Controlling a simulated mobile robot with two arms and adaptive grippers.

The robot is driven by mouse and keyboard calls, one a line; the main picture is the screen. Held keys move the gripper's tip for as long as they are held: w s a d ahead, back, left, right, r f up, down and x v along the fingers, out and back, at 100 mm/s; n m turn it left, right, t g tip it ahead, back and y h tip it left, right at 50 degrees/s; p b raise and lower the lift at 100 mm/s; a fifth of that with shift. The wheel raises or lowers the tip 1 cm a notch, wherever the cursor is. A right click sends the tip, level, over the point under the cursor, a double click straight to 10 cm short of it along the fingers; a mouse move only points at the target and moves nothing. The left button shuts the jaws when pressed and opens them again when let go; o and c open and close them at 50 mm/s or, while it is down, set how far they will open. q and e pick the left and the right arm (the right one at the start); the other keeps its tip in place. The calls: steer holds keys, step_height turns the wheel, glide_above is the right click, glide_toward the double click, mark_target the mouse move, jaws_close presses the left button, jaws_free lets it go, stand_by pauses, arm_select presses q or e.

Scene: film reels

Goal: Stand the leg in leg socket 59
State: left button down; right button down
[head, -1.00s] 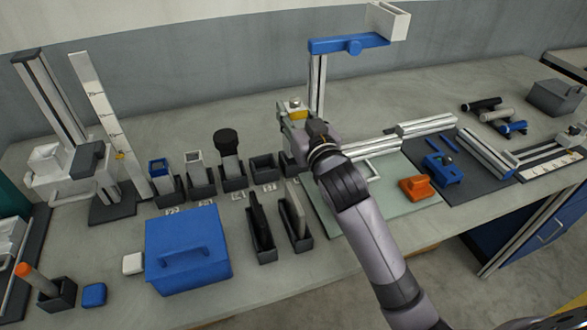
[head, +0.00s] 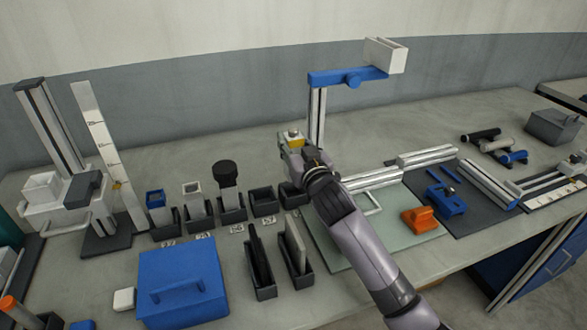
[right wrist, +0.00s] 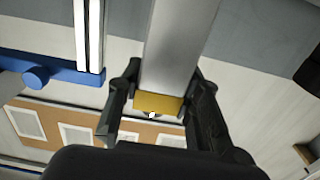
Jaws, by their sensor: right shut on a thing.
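My right gripper (head: 292,148) is shut on a leg, a grey bar with a yellow band (right wrist: 160,103). In the right wrist view the gripper (right wrist: 164,78) has one finger on each side of it. In the head view only the leg's light end and yellow part (head: 294,138) show; the rest is hidden. Dark sockets stand in a row with small number labels, too blurred for me to read surely. An empty one (head: 263,202) is left of my gripper, and another (head: 291,197) lies just below it in the picture, partly covered by my arm. My left gripper is not in view.
Three sockets at the left of the row hold upright pieces, one with a round black top (head: 224,172). A blue box (head: 180,285) and two slotted dark holders (head: 262,270) stand in front. A blue-armed stand (head: 345,76) rises behind my gripper.

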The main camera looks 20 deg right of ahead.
step_height(320, 180, down, 7)
steer(key=shift+f, duration=0.15)
steer(key=shift+f+b, duration=0.1)
steer(key=shift+b, duration=0.2)
steer(key=c, duration=1.1)
jaws_free()
steer(key=s, duration=1.2)
steer(key=shift+d+b, duration=0.2)
steer(key=shift+b, duration=0.2)
